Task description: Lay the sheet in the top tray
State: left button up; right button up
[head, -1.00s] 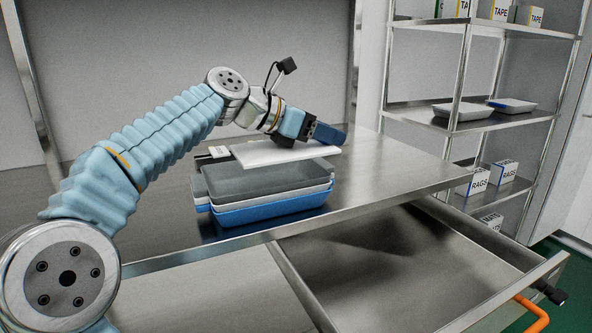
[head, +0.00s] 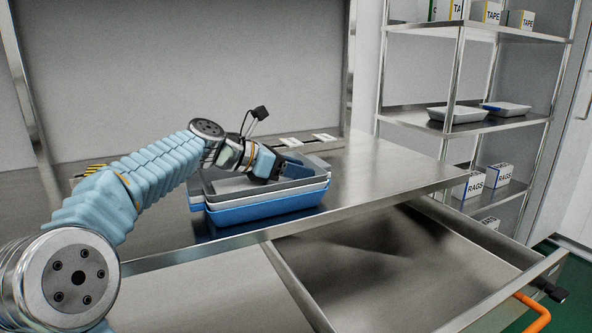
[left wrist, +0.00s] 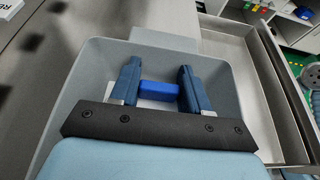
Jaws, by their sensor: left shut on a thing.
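A stack of trays stands on the steel table, with a grey top tray (head: 205,188) above a white one and a blue tray (head: 265,208). My left gripper (head: 292,170) is low over the top tray, its fingers reaching inside the rim. In the left wrist view my left gripper (left wrist: 158,88) is shut on a small blue block, apparently a grip on the sheet. Part of the white sheet (left wrist: 150,104) shows below the fingers, inside the grey tray walls; most is hidden by the gripper. Whether it rests on the tray floor I cannot tell. My right gripper is out of view.
An open steel drawer (head: 400,260) juts out below the table's front edge. White labels (head: 323,137) lie behind the trays. A rack (head: 470,125) with trays and boxes stands at the right. The table right of the stack is clear.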

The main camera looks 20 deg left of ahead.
pick_arm(q)
jog(key=shift+f, duration=0.2)
jog(key=o, duration=1.1)
jog(key=shift+c, duration=0.2)
jog(key=shift+r, duration=0.1)
jog(key=shift+s+a+r, duration=0.1)
jog(key=shift+r, duration=0.1)
notch_tip(320, 180, up, 4)
jog(key=r, duration=0.1)
send_over(247, 186)
jog(key=shift+a+f, duration=0.1)
jog(key=shift+f, duration=0.15)
